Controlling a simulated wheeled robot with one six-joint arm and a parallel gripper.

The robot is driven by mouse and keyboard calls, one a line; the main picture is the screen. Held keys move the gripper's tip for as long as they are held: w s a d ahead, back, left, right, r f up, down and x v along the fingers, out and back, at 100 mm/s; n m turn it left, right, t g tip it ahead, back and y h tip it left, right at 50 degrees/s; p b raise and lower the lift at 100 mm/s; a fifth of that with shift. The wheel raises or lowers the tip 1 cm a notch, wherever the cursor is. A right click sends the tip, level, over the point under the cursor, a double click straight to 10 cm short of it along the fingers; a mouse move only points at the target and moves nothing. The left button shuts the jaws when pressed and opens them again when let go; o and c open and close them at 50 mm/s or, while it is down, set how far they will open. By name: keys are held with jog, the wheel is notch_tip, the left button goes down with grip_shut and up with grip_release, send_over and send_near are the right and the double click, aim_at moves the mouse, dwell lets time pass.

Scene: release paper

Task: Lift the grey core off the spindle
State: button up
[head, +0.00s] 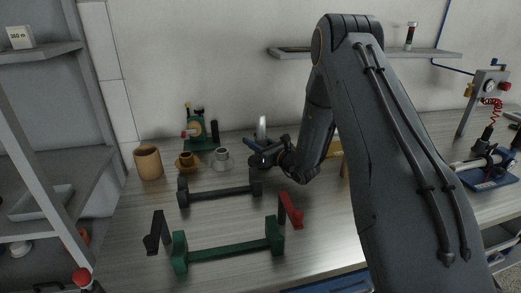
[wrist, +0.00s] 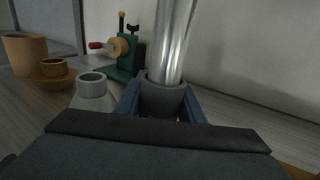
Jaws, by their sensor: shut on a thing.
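The bright metal spindle (wrist: 175,40) rises from inside the grey core (wrist: 162,96) in the wrist view, leaning slightly right in the picture. The core is a short dark-grey ring around the spindle. My gripper (wrist: 162,108) has its blue fingers on both sides of the core and is shut on it. In the head view, my gripper (head: 260,158) is at the back of the bench, just in front of the spindle (head: 262,128). The core is hidden there. The core's lower end and what lies under it are hidden in the wrist view.
A pale grey ring (wrist: 92,84) stands left of my gripper. A brown cup-like ring (head: 187,158), a tan roll (head: 148,162) and a green device (head: 200,130) are further left. A black stand (head: 220,193) and a green stand (head: 228,250) lie nearer the front.

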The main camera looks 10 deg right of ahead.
notch_tip(320, 180, up, 6)
jog(key=p, duration=0.2)
jog(key=shift+p, duration=0.3)
dwell(0.6)
jog(key=shift+r, duration=0.15)
notch_tip(320, 180, up, 7)
jog(key=p, duration=0.2)
jog(key=shift+p, duration=0.35)
dwell(1.0)
dwell(0.3)
notch_tip(320, 180, up, 7)
jog(key=p, duration=0.2)
dwell(1.2)
jog(key=shift+d, duration=0.1)
